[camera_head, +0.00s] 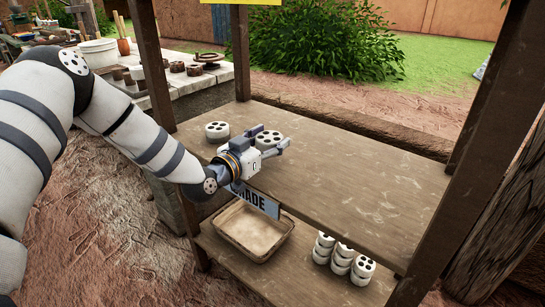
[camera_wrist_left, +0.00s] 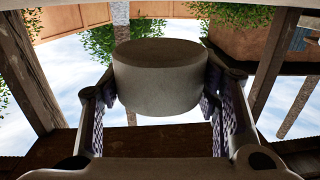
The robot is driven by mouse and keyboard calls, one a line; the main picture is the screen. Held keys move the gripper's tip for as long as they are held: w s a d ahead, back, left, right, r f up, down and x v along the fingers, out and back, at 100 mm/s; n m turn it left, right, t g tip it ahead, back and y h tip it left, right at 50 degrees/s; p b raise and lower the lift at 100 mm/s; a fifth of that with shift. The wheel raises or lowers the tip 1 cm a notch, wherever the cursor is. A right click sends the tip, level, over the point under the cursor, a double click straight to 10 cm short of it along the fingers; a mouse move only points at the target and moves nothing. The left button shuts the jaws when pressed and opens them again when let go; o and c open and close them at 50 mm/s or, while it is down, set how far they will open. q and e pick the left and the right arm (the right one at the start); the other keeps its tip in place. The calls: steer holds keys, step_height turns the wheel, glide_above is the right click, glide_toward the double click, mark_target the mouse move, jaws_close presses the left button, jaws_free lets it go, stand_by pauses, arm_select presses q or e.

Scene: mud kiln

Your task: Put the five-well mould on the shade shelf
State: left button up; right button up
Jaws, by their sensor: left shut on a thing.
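A white round mould with dark wells in its top (camera_head: 268,138) sits between the fingers of my left gripper (camera_head: 277,144). In the left wrist view the same mould (camera_wrist_left: 160,80) shows from the side, with a padded finger on each side of it. The gripper is shut on it, over the left part of the wooden upper shelf (camera_head: 340,190). I cannot tell whether its underside touches the board. A blue sign (camera_head: 255,201) on the shelf's front edge reads "HADE", its first letter hidden by my gripper. My right gripper is not in view.
Another white mould (camera_head: 217,131) stands on the shelf, left of the held one. The shelf's right side is clear. Below are a tray (camera_head: 247,232) and stacked white moulds (camera_head: 342,258). Wooden posts (camera_head: 240,50) frame the shelf. A cluttered table (camera_head: 185,82) stands behind left.

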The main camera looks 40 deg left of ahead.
arm_select(q)
steer(key=shift+d+f+b, duration=0.1)
steer(key=shift+f+b, duration=0.3)
steer(key=shift+f, duration=1.45)
steer(key=o, duration=1.3)
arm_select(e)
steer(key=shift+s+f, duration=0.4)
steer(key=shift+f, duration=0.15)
arm_select(q)
steer(key=shift+r, duration=0.1)
